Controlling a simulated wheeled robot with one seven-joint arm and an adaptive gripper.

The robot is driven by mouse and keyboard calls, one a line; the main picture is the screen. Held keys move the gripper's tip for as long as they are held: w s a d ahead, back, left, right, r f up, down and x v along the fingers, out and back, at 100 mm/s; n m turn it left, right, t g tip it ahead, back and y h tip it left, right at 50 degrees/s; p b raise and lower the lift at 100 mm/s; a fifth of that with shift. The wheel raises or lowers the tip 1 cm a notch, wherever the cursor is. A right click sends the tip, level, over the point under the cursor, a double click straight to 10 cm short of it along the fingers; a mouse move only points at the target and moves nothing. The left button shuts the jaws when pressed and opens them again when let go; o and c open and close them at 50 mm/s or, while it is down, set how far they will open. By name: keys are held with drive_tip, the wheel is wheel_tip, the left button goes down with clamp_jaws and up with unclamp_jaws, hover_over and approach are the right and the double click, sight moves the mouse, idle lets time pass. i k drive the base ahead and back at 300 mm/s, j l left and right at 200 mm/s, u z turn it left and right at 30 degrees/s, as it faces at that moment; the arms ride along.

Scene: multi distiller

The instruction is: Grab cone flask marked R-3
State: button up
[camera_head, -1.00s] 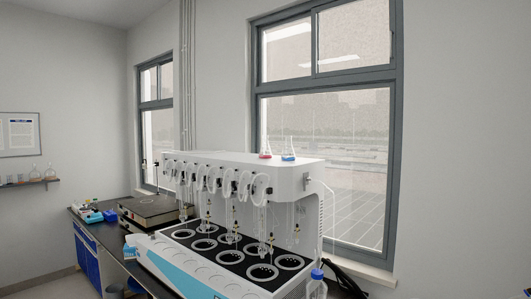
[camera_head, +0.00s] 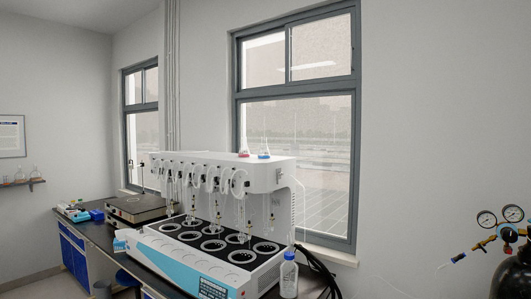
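Two small cone flasks stand on top of the white distiller (camera_head: 215,170): one with red at its base (camera_head: 244,153) and one with blue at its base (camera_head: 264,153). Several clear flasks (camera_head: 35,174) stand on a wall shelf at the far left. No R-3 mark can be read on any flask, so I cannot tell which one carries it. My gripper is not in view.
The distiller stands on a dark bench (camera_head: 75,217) below the windows. A blue-capped bottle (camera_head: 289,276) stands at its near right corner, beside black hoses (camera_head: 322,270). A hotplate-like box (camera_head: 140,208) is left. A gas cylinder (camera_head: 514,274) with gauges stands right.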

sight(244, 152)
drive_tip(key=i+j+z, duration=0.15)
drive_tip(key=z, duration=0.3)
drive_tip(key=i+j+z, duration=0.1)
drive_tip(key=z, duration=0.35)
drive_tip(key=j+z, duration=0.3)
drive_tip(key=z, duration=0.15)
